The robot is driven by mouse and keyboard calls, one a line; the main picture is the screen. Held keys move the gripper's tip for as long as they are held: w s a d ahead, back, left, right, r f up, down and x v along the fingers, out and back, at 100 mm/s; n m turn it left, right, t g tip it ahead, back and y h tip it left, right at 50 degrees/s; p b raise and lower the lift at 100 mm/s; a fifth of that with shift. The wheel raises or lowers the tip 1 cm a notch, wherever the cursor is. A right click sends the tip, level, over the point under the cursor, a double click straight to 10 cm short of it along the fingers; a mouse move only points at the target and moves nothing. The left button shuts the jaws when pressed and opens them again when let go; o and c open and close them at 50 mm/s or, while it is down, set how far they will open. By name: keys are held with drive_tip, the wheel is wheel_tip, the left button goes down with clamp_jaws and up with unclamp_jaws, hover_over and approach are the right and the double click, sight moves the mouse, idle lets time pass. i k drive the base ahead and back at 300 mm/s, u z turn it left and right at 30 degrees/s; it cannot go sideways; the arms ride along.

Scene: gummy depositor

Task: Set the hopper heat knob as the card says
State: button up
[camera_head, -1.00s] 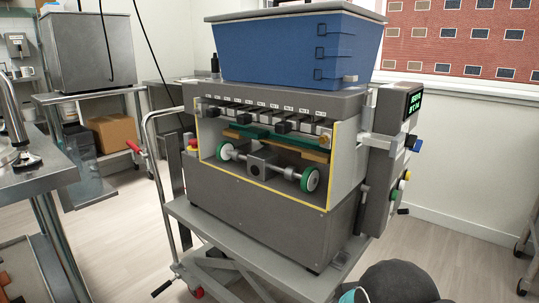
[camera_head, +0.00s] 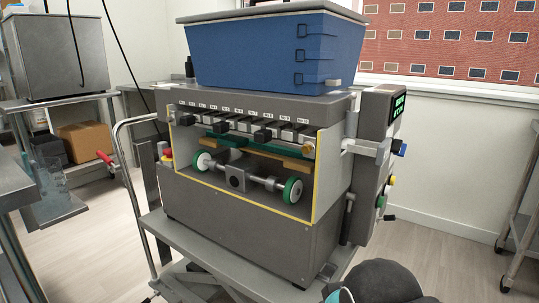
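The depositor machine (camera_head: 250,215) stands in the middle of the head view, with a blue hopper (camera_head: 265,55) on top. A grey control box (camera_head: 373,140) is on its right end, seen at a steep angle. The box has a display with green text (camera_head: 398,106), too small to read. Below the display a blue knob (camera_head: 401,149) sticks out to the right; I cannot tell whether it is the hopper heat knob or read its setting. A yellow control (camera_head: 391,181) and a green control (camera_head: 380,201) are lower down. I recognise no card.
The machine rests on a grey lift cart (camera_head: 190,268) with a push handle on the left. A red emergency button (camera_head: 167,153) is on the machine's left end. A steel rack (camera_head: 518,225) stands at the right edge. Open floor lies between the machine and the rack.

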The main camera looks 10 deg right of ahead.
sight(396, 144)
drive_tip(key=z, duration=1.05)
drive_tip(key=i, duration=0.35)
drive_tip(key=u, duration=0.15)
